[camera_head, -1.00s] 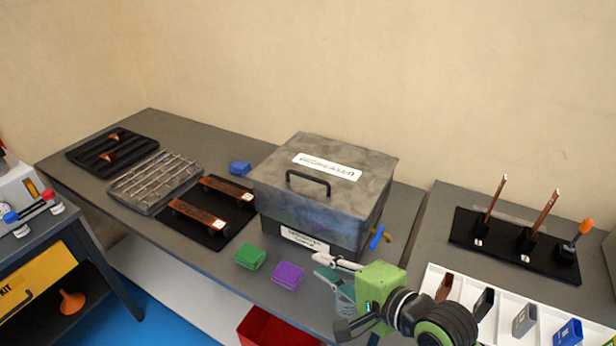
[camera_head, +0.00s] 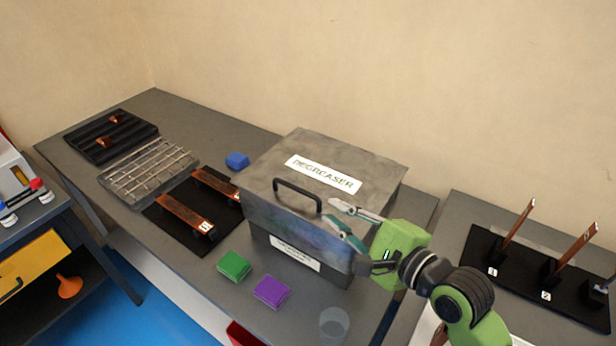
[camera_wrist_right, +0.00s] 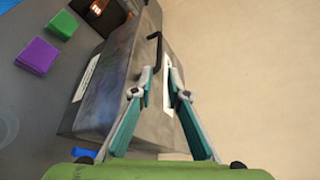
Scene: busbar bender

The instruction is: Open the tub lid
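The tub (camera_head: 300,255) is a grey metal box on the table, with a grey lid (camera_head: 375,185) labelled DEGREASER. The lid is closed. A black handle (camera_head: 298,193) stands at the lid's front edge. My right gripper (camera_head: 338,218) is at the right front of the tub, its fingers apart and pointing left towards the handle. In the right wrist view the open gripper (camera_wrist_right: 160,85) has nothing between its fingers, and the handle (camera_wrist_right: 155,48) shows beyond the fingertips, apart from them. My left gripper is not in view.
Green (camera_head: 233,265) and purple (camera_head: 272,291) blocks lie in front of the tub, and a blue block (camera_head: 237,160) lies behind its left side. A wire rack (camera_head: 148,172) and a black mat with copper bars (camera_head: 188,214) are to the left. Upright bars stand on a black base (camera_head: 540,275) at right.

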